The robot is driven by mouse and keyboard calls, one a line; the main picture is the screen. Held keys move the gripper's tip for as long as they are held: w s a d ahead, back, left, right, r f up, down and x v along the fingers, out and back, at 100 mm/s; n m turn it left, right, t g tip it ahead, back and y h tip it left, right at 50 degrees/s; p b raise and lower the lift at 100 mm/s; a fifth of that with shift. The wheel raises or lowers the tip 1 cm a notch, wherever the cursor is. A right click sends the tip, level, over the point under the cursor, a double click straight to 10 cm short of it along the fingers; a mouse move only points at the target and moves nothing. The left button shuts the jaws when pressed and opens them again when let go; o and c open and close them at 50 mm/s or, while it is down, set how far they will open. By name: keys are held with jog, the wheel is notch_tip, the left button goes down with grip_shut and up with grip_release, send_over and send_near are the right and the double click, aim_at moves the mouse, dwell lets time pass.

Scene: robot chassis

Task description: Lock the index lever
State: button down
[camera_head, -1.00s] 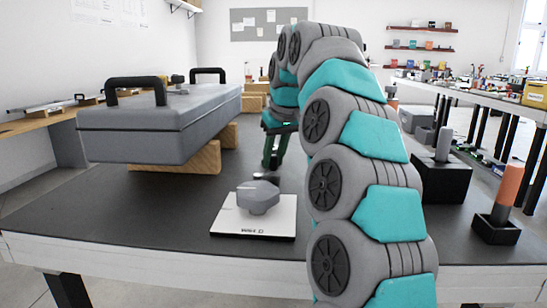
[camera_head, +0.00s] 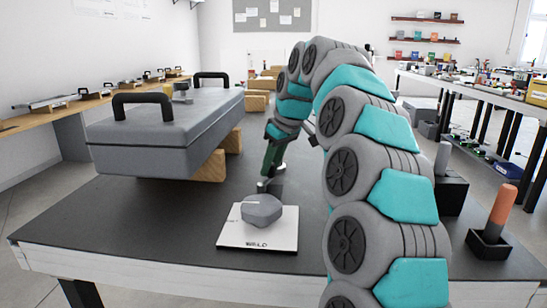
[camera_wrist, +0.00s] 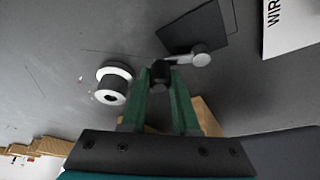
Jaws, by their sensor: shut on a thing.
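In the wrist view, the index lever (camera_wrist: 185,58) is a short grey arm with a round grey knob (camera_wrist: 202,56) at its right end. It lies over a dark plate (camera_wrist: 205,25) on the table. My gripper (camera_wrist: 161,76) has green fingers with black tips, closed together at the lever's left end. The tips hide what lies between them. In the head view my gripper (camera_head: 267,183) points down at the table, just behind the grey knob on the white card. The lever is mostly hidden there.
A grey faceted knob (camera_head: 262,210) stands on a white card (camera_head: 258,238) in front of my gripper. A large grey case (camera_head: 165,130) on wooden blocks stands left. A black holder with an orange handle (camera_head: 503,205) stands right. A white-rimmed spool (camera_wrist: 113,84) is beside my fingers.

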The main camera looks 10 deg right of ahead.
jog(key=c, duration=0.7)
grip_release()
jog(key=shift+o, duration=0.2)
jog(key=v, duration=0.7)
jog(key=shift+r+p, duration=0.35)
jog(key=shift+p, duration=0.05)
jog(key=shift+s+d, duration=0.1)
jog(key=shift+s, duration=0.05)
